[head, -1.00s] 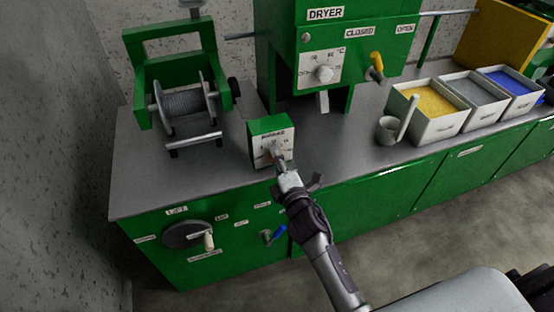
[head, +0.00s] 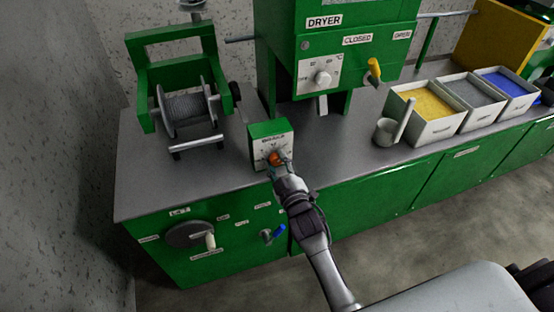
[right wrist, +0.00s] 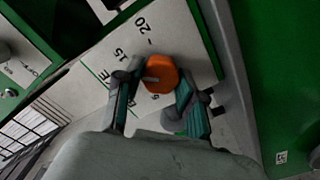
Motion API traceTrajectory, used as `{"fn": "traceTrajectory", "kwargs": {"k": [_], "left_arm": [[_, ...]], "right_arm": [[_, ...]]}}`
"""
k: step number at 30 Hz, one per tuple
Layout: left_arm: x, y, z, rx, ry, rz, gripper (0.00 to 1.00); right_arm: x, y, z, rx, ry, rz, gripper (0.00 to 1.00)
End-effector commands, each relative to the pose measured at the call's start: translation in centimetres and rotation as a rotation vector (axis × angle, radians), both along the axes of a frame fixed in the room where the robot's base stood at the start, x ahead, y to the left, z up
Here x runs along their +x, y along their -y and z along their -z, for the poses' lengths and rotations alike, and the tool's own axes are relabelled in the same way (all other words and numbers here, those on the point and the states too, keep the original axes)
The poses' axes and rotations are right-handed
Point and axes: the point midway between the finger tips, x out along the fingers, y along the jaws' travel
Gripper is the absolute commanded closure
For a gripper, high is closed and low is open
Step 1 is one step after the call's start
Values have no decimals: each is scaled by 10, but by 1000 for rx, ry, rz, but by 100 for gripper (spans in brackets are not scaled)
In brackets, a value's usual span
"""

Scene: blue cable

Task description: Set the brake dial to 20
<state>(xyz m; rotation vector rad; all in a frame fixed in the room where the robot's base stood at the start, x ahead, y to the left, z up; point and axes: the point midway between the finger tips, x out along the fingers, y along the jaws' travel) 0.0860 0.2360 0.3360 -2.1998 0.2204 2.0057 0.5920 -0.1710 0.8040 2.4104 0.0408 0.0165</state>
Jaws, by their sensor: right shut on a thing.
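The brake dial box (head: 268,128) is a small green box with a white face at the bench's front edge. Its round orange knob (right wrist: 162,74) sits on the white dial plate (right wrist: 175,30), where 20, 15 and 5 can be read in the right wrist view. My right gripper (head: 277,160) is at the front of the box. In the wrist view its two fingers (right wrist: 160,77) are shut on the orange knob, one on each side. A pale mark on the knob points toward the left finger, which hides part of the scale. My left gripper is out of view.
A cable winch (head: 187,108) stands to the left of the box. The green dryer (head: 335,45) with its white knob stands behind it. A grey cup (head: 386,131) and bins (head: 440,128) are to the right. A crank wheel (head: 187,234) and blue-handled valve (head: 273,234) are below.

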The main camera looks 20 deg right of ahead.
Motion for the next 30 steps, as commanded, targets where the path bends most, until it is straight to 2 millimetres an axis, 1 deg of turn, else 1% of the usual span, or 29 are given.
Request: {"fn": "traceTrajectory", "kwargs": {"k": [1, 15, 24, 30], "left_arm": [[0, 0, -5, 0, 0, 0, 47], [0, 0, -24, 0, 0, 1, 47], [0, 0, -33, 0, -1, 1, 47], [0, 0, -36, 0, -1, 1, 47]], "right_arm": [[-1, 0, 0, 47, -7, 0, 96], [-1, 1, 0, 492, -21, 1, 96], [-1, 2, 0, 764, -31, 1, 96], [-1, 2, 1, 915, -37, 2, 96]]}}
